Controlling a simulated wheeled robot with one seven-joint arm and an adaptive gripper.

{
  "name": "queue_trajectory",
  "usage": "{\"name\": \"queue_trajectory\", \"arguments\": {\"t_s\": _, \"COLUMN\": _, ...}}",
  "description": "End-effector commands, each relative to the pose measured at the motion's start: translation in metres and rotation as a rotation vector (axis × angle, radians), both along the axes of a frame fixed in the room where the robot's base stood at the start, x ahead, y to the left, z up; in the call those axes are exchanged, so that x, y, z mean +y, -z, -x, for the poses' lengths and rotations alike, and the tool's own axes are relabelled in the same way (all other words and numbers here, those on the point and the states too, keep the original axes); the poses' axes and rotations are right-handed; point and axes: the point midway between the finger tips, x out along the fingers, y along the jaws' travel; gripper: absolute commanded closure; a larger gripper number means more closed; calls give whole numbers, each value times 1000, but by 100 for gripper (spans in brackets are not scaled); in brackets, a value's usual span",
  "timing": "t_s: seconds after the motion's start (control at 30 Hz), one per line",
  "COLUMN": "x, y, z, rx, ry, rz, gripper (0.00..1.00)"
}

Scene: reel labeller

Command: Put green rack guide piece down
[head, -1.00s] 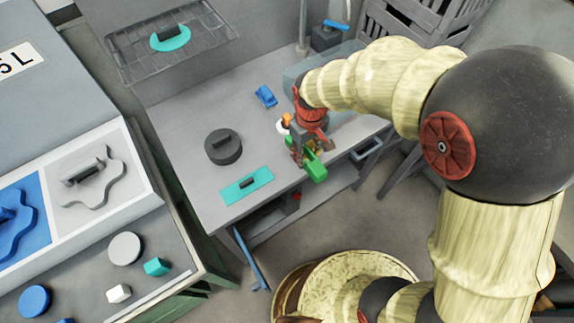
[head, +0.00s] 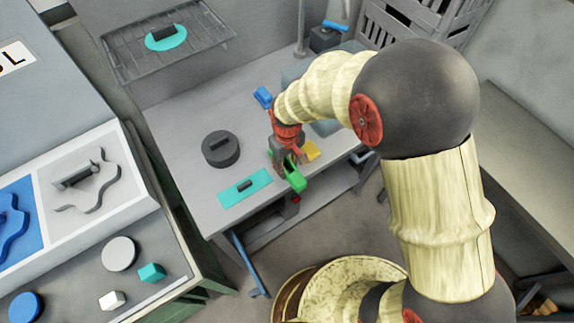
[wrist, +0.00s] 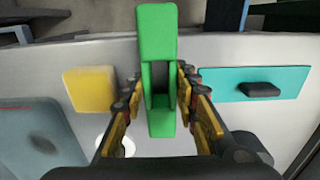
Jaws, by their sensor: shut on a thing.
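The green rack guide piece (head: 294,177) is a bright green channel-shaped block. My gripper (head: 284,164) is shut on it, near the front edge of the grey workbench (head: 190,182). In the wrist view the green piece (wrist: 157,40) stands lengthwise between the two fingers (wrist: 160,95), its far end reaching past the bench edge. In the head view the gripper and wrist partly hide the piece. I cannot tell whether it touches the bench.
A teal plate with a dark handle (head: 244,188) lies left of the gripper; it also shows in the wrist view (wrist: 225,85). A yellow block (head: 307,150) is to the right. A dark round weight (head: 220,149) and a blue item (head: 262,97) stand farther back.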

Motion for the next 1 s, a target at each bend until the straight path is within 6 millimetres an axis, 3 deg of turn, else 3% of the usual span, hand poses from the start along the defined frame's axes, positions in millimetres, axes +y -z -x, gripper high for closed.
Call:
{"name": "queue_trajectory", "arguments": {"t_s": 0.17, "x": 0, "y": 2, "z": 0, "rx": 0, "ry": 0, "rz": 0, "gripper": 100}}
{"name": "queue_trajectory", "arguments": {"t_s": 0.2, "x": 0, "y": 3, "z": 0, "rx": 1, "ry": 0, "rz": 1, "gripper": 70}}
{"name": "queue_trajectory", "arguments": {"t_s": 0.5, "x": 0, "y": 3, "z": 0, "rx": 1, "ry": 0, "rz": 1, "gripper": 53}}
{"name": "queue_trajectory", "arguments": {"t_s": 0.83, "x": 0, "y": 1, "z": 0, "rx": 0, "ry": 0, "rz": 0, "gripper": 52}}
{"name": "queue_trajectory", "arguments": {"t_s": 1.0, "x": 0, "y": -18, "z": -1, "rx": -2, "ry": 0, "rz": -1, "gripper": 52}}
